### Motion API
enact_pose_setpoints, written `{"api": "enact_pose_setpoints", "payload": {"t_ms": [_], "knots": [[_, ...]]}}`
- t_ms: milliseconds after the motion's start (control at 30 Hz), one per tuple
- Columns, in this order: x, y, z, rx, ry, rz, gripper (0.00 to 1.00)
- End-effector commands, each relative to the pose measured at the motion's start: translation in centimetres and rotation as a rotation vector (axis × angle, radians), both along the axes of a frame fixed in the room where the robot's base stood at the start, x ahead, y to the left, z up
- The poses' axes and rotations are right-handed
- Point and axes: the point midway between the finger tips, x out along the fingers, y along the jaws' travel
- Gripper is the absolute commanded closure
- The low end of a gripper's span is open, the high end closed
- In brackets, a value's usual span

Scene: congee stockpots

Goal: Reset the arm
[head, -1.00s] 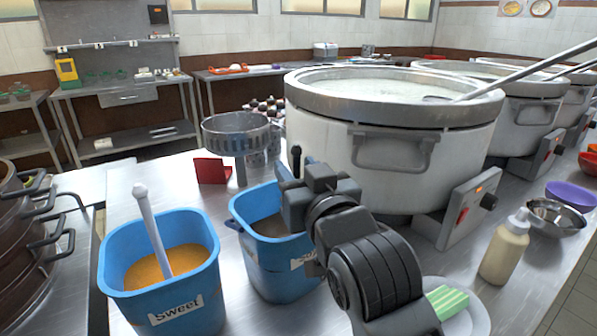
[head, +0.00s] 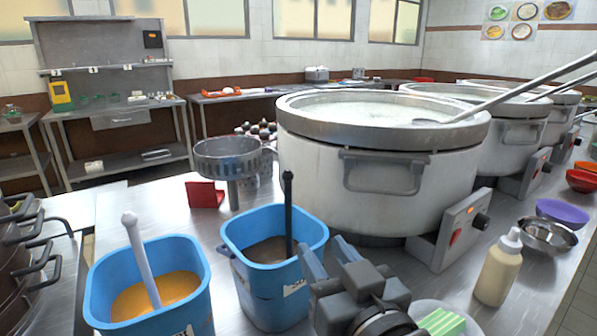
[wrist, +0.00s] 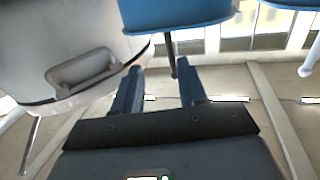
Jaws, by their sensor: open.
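My gripper (head: 330,258) is in the lower middle of the head view, in front of the right blue bucket and the big pot. Its two fingers are apart with nothing between them. In the wrist view the open fingers (wrist: 160,80) point towards a bare, ceiling-like background with light strips. A blue bucket (wrist: 180,12) is at the top there, with a dark handle hanging into view. The pot (wrist: 75,75) is at the left. In the head view the black handle (head: 288,215) stands in the right blue bucket (head: 270,285).
The left blue bucket (head: 190,300) holds yellow liquid and a white-handled utensil (head: 141,255). The large congee pot (head: 375,175) stands behind my gripper. A squeeze bottle (head: 497,270), a metal bowl (head: 548,236) and a plate with a green-striped item (head: 442,322) are at the right.

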Motion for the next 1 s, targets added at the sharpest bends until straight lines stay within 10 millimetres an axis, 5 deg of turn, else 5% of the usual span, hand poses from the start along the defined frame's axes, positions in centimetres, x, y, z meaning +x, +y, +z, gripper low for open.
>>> {"api": "enact_pose_setpoints", "payload": {"t_ms": [200,500,1000], "knots": [[-4.9,-3.5,-5.4,0.023,0.06,-0.061,0.58],[-12.6,-8.1,-10.4,0.033,0.12,-0.149,0.58],[-27.3,-14.6,-13.0,-0.014,0.212,-0.278,0.58]]}}
